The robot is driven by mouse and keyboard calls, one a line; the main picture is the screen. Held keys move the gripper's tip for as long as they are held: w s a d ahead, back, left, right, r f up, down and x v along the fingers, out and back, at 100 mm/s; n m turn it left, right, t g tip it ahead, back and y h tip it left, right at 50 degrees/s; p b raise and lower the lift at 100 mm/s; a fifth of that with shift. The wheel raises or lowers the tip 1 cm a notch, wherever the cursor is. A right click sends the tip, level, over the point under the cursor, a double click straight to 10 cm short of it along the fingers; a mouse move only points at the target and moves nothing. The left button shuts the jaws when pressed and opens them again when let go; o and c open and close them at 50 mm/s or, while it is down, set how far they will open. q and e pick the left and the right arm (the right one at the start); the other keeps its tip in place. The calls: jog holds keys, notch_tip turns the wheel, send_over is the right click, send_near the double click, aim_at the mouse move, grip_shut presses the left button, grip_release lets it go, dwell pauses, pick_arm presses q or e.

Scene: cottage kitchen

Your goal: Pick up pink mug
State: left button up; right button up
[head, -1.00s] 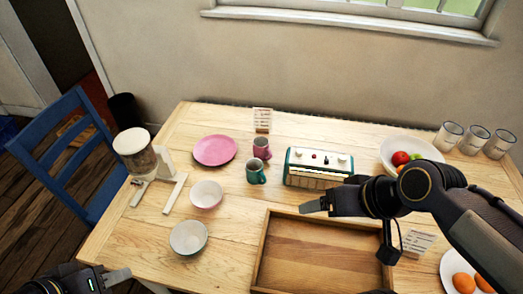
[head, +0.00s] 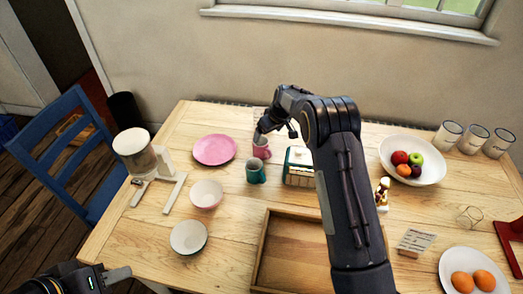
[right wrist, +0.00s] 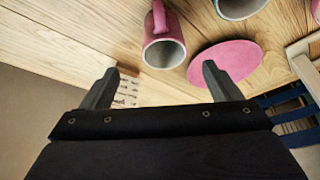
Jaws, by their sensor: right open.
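The pink mug (head: 261,150) stands upright on the table behind the green mug (head: 256,172). In the right wrist view the pink mug (right wrist: 163,45) shows its open rim and handle, just beyond and between the fingertips. My right gripper (head: 258,134) is at the pink mug's back side in the head view, partly hidden by its own arm. In the right wrist view the right gripper (right wrist: 160,85) is open with nothing between its fingers. My left gripper (head: 118,275) is at the lower left, away from the mugs; its jaw opening is unclear.
A pink plate (head: 214,149) lies left of the mug.

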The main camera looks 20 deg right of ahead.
aim_at(260, 144)
jog(key=b+x, duration=0.1)
jog(key=x, duration=0.9)
jog(key=shift+s+a+b, duration=0.1)
jog(key=shift+a+b, duration=0.15)
jog(key=shift+b, duration=0.15)
jog(key=c, duration=1.2)
